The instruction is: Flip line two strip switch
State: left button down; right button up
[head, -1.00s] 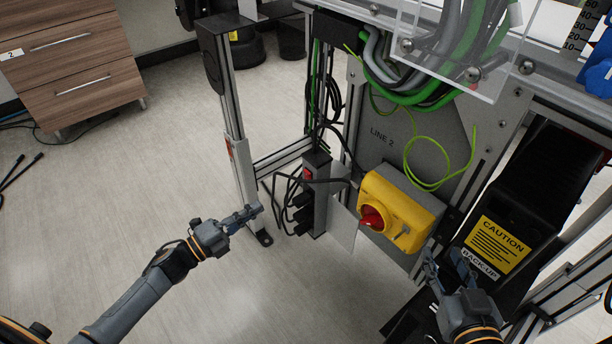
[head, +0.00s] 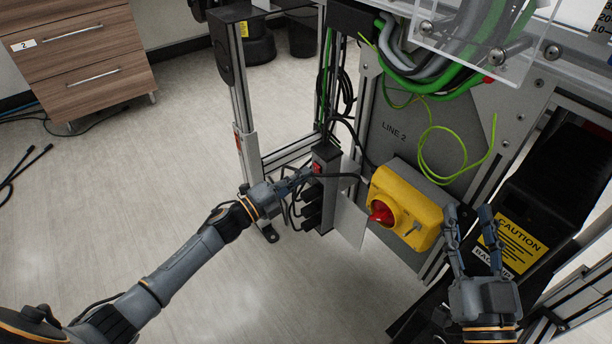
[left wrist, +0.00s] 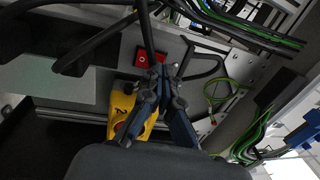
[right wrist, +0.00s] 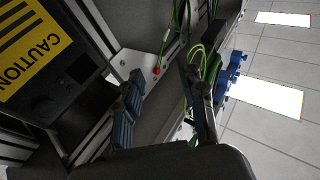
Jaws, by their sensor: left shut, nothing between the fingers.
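The power strip (head: 325,214) stands upright on the frame post beside the LINE 2 panel, with black plugs in its sockets. Its red switch (head: 317,169) is near the top; it also shows in the left wrist view (left wrist: 142,60). My left gripper (head: 308,174) is shut and empty, its fingertips close to the red switch; I cannot tell whether they touch it. In the left wrist view the shut fingers (left wrist: 160,72) lie just below and right of the switch. My right gripper (head: 470,210) is open and empty, right of the yellow box.
A yellow switch box (head: 424,207) with a red rotary knob (head: 381,212) is on the LINE 2 panel (head: 400,130). Black cables hang around the strip. A black unit with a caution label (head: 515,245) stands at right. Open floor lies at left.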

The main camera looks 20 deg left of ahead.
pick_arm(q)
jog(key=shift+w+d, duration=0.45)
jog(key=shift+w, duration=0.15)
pick_arm(e)
jog(key=shift+s+a+r+t+y, duration=0.1)
jog(key=shift+r+t+y, duration=0.1)
jog(key=shift+r, duration=0.2)
jog(key=shift+s+r+t+y, duration=0.1)
jog(key=shift+r+t, duration=0.1)
jog(key=shift+r, duration=0.2)
pick_arm(q)
jog(key=shift+r, duration=0.1)
jog(key=shift+w+d+r, duration=0.1)
jog(key=shift+w, duration=0.1)
pick_arm(e)
jog(key=shift+f, duration=0.25)
